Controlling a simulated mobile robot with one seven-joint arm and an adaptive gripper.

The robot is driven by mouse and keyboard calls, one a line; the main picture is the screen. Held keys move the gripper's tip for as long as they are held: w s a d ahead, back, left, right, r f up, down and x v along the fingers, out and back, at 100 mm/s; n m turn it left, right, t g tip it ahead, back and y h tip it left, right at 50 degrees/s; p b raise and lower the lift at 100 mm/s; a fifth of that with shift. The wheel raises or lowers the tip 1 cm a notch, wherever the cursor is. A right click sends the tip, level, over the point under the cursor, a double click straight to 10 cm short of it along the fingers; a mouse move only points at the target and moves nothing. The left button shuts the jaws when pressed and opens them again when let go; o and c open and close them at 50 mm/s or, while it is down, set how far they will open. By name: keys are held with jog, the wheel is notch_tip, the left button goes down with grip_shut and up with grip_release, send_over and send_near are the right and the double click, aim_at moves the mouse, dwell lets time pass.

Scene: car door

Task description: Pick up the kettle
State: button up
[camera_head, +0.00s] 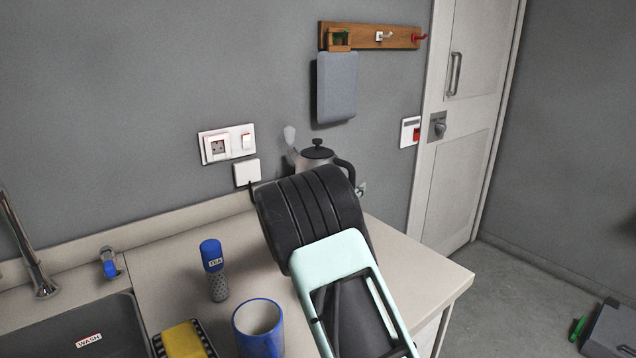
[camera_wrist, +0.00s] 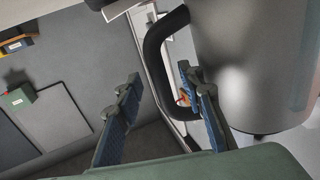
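The kettle (camera_head: 318,158) is silver with a black lid and a black handle, and stands at the back of the counter by the wall. My arm hides its lower part in the head view. In the wrist view the kettle's metal body (camera_wrist: 250,65) fills the upper right, with the looped black handle (camera_wrist: 154,62) on its left. My gripper (camera_wrist: 160,82) is open. Its fingertips appear on either side of the handle's outer bar, the right one overlapping the space between bar and body. I cannot tell whether either finger touches.
A sink (camera_head: 85,325) with a tap (camera_head: 25,245) is at left. A wall socket (camera_head: 228,144) is near the kettle. The counter's right end is clear.

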grip_shut()
dwell(0.3)
jog(key=shift+w+r, duration=0.1)
jog(key=shift+r, duration=0.2)
